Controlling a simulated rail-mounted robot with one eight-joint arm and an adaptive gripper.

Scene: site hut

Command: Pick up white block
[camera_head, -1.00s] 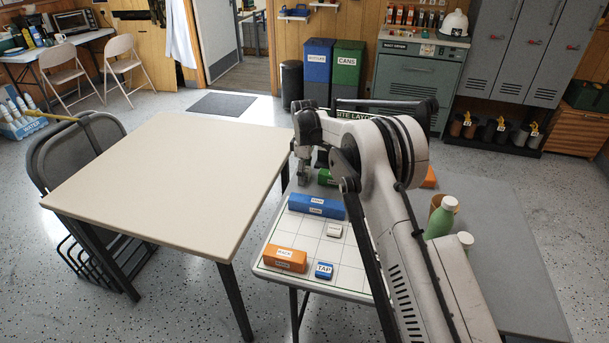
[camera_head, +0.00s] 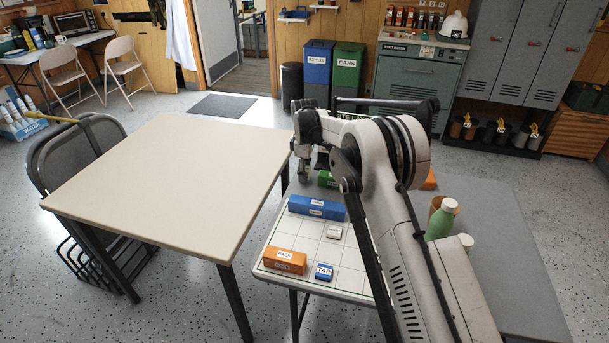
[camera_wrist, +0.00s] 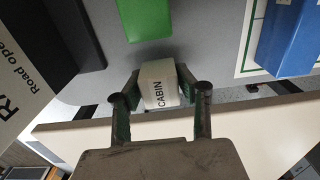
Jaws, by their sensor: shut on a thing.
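A white block (camera_wrist: 158,84) labelled CABIN sits between the two fingers of my gripper (camera_wrist: 160,90) in the wrist view, which is shut on it. The held block cannot be made out clearly there. A second, small whitish block (camera_head: 334,232) lies on the board's grid, well apart from my gripper.
A green bottle (camera_head: 441,219) stands at the right. The beige table (camera_head: 170,185) at the left is bare.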

